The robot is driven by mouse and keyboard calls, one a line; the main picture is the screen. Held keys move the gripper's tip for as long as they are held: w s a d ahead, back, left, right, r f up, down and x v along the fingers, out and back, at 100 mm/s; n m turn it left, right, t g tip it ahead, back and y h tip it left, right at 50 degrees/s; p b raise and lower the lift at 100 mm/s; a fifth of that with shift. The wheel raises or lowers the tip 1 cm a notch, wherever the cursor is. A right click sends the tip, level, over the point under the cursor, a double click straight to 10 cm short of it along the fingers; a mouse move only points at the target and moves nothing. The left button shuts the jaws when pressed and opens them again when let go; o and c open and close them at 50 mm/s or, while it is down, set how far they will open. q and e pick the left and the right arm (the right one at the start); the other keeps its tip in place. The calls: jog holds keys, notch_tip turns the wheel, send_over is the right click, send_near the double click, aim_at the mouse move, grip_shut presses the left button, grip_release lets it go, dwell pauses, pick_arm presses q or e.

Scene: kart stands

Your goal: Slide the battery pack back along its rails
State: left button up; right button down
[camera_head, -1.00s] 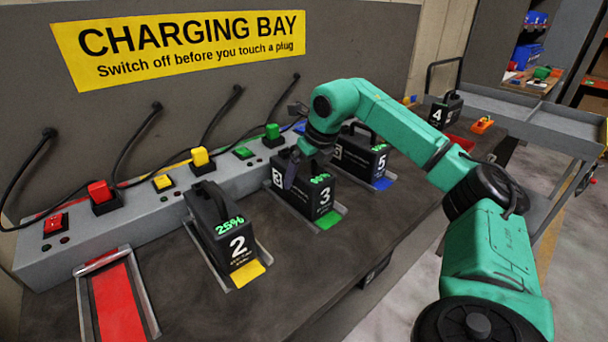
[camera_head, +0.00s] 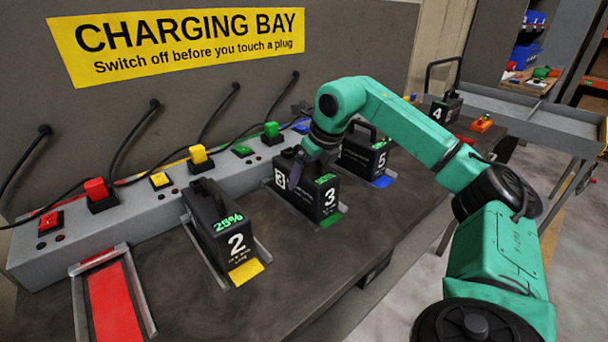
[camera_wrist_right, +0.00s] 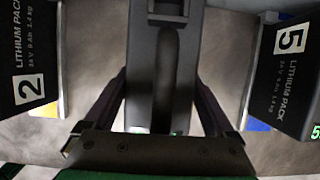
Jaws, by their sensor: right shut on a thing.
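The black battery pack marked 3 (camera_head: 318,199) stands upright between its rails, behind a green tab (camera_head: 331,220). My right gripper (camera_head: 297,172) is at its top and shut on it. In the right wrist view, the fingers (camera_wrist_right: 160,85) lie on both sides of the pack's dark handle (camera_wrist_right: 167,70). The arm and gripper hide part of the pack's top in the head view. The rear end of the pack, toward the charger strip, is partly hidden. My left gripper is not in view.
Pack 2 (camera_head: 222,240) stands to the left and pack 5 (camera_head: 366,160) to the right. The charger strip (camera_head: 140,215) with coloured plugs and cables runs behind. A red empty bay (camera_head: 112,300) lies at the far left. The bench front is clear.

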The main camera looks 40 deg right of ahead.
aim_at(319, 174)
jog(key=shift+s+f+b, duration=0.1)
jog(key=shift+s+b, duration=0.6)
jog(key=shift+s, duration=0.75)
grip_release()
jog(key=shift+r, duration=0.25)
jog(key=p+v, duration=0.3)
jog(key=v, duration=1.1)
jog(key=shift+s+r, duration=0.15)
jog(key=shift+s, duration=0.1)
jog(key=shift+a+r+p, duration=0.1)
jog(key=shift+p, duration=0.2)
